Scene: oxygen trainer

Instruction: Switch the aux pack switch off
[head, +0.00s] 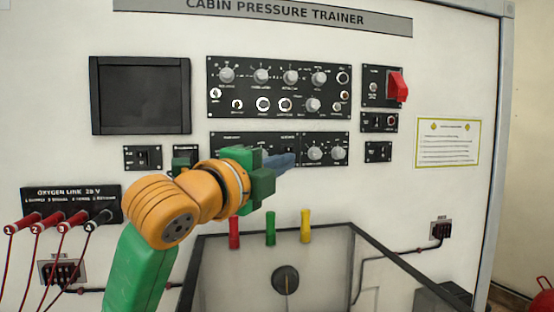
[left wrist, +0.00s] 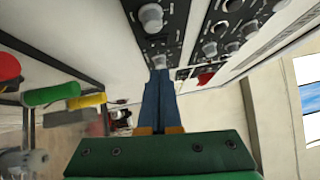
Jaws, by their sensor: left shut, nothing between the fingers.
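The trainer panel is a white upright board with black instrument plates. My left gripper (head: 290,160) is shut and empty in front of the lower middle plate (head: 316,152), beside its knobs. In the left wrist view its blue fingers (left wrist: 159,76) are together, with their tips near the plate's edge. I cannot tell whether they touch it. Small switch plates sit at the left (head: 143,157) and at the right (head: 378,152). Another small plate (head: 184,154) is partly hidden by my left arm. Their labels are too small to read, so I cannot tell which holds the aux pack switch.
A large knob plate (head: 278,88) and a red guarded switch (head: 397,87) are above. A dark screen (head: 141,95) is at upper left. Red cables plug into the oxygen link plate (head: 70,205). An open dark-edged frame (head: 352,236) with coloured handles stands out below.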

